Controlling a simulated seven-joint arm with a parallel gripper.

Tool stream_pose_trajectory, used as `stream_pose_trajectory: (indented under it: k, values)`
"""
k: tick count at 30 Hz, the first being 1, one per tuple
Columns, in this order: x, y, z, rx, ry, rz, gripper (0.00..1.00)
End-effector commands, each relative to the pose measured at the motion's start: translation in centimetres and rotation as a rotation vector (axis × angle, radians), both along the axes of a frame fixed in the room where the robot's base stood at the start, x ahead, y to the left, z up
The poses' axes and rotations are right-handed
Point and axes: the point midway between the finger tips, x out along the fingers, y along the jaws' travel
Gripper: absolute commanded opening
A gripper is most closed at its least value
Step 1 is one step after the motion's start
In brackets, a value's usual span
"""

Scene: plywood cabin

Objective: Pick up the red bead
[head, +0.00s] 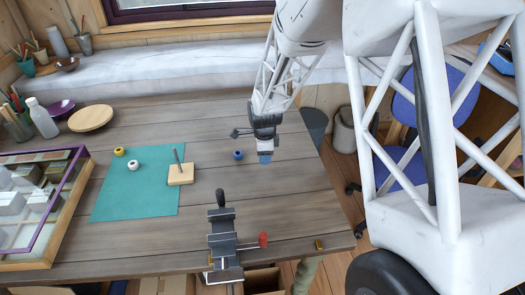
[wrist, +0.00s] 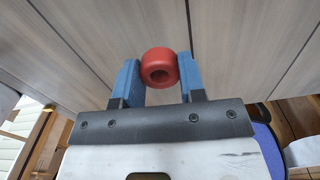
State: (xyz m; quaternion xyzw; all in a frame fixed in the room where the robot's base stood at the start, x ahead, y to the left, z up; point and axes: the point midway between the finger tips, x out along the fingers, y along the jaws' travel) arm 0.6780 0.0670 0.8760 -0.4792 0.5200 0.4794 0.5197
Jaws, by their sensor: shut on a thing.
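The red bead (wrist: 160,67) is a thick ring with a dark hole, and it sits between the two blue fingertips of my gripper (wrist: 160,75) in the wrist view. The fingers touch it on both sides, so my gripper is shut on it. In the head view my gripper (head: 265,157) points down over the right part of the wooden table (head: 300,190). The red bead cannot be made out there; the fingers hide it. I cannot tell its exact height above the table.
A blue bead (head: 238,155) lies just left of my gripper. A teal mat (head: 125,205) holds a yellow bead (head: 119,151), a white bead (head: 133,165) and a wooden peg stand (head: 181,177). A dark vise (head: 224,240) stands at the front edge. A glass-lidded case (head: 40,200) is left.

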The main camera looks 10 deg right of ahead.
Motion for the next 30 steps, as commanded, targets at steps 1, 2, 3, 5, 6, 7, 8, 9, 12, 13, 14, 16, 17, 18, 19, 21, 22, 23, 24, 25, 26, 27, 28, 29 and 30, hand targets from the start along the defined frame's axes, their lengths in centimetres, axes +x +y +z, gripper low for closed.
stream_pose_trajectory:
  k: [1, 2, 3, 5, 6, 7, 8, 9, 12, 13, 14, 16, 17, 18, 19, 21, 22, 23, 24, 25, 26, 27, 28, 29, 30]
  values:
    - [-0.23, -0.02, 0.01, 0.0, 0.0, 0.0, 0.15]
    - [-0.32, -0.03, 0.01, 0.0, 0.0, 0.0, 0.15]
    - [-0.43, -0.05, 0.01, 0.0, 0.0, 0.0, 0.15]
    - [-0.51, -0.05, 0.03, 0.0, 0.0, 0.0, 0.15]
    - [-0.54, -0.06, 0.03, 0.0, 0.0, 0.0, 0.15]
    - [-0.55, -0.06, 0.04, 0.0, 0.0, 0.0, 0.15]
    - [-0.56, -0.06, 0.04, 0.0, 0.0, 0.0, 0.15]
    - [-0.56, -0.06, 0.04, 0.0, 0.0, 0.0, 0.15]
    - [-0.55, -0.06, 0.04, 0.0, 0.0, 0.0, 0.15]
    - [-0.55, -0.06, 0.04, 0.0, 0.0, 0.0, 0.15]
    - [-0.55, -0.06, 0.04, 0.0, 0.0, 0.0, 0.15]
    - [-0.54, -0.06, 0.05, 0.0, 0.0, 0.0, 0.15]
    - [-0.54, -0.06, 0.05, 0.0, 0.0, 0.0, 0.15]
    - [-0.54, -0.06, 0.05, 0.0, 0.0, 0.0, 0.15]
    - [-0.53, -0.06, 0.05, 0.0, 0.0, 0.0, 0.15]
    - [-0.53, -0.05, 0.05, 0.0, 0.0, 0.0, 0.15]
    - [-0.53, -0.05, 0.05, 0.0, 0.0, 0.0, 0.15]
    - [-0.53, -0.05, 0.05, 0.0, 0.0, 0.0, 0.15]
    - [-0.51, -0.03, 0.06, 0.0, 0.0, 0.0, 0.15]
    - [-0.5, 0.01, 0.08, 0.0, -0.001, 0.0, 0.15]
    - [-0.49, 0.07, 0.1, 0.0, -0.001, 0.0, 0.15]
    - [-0.44, 0.19, 0.16, 0.0, -0.001, 0.0, 0.15]
    - [-0.4, 0.31, 0.21, 0.0, -0.001, 0.0, 0.15]
    - [-0.33, 0.47, 0.28, 0.0, -0.001, 0.001, 0.15]
    - [-0.23, 0.73, 0.4, 0.0, -0.001, 0.001, 0.15]
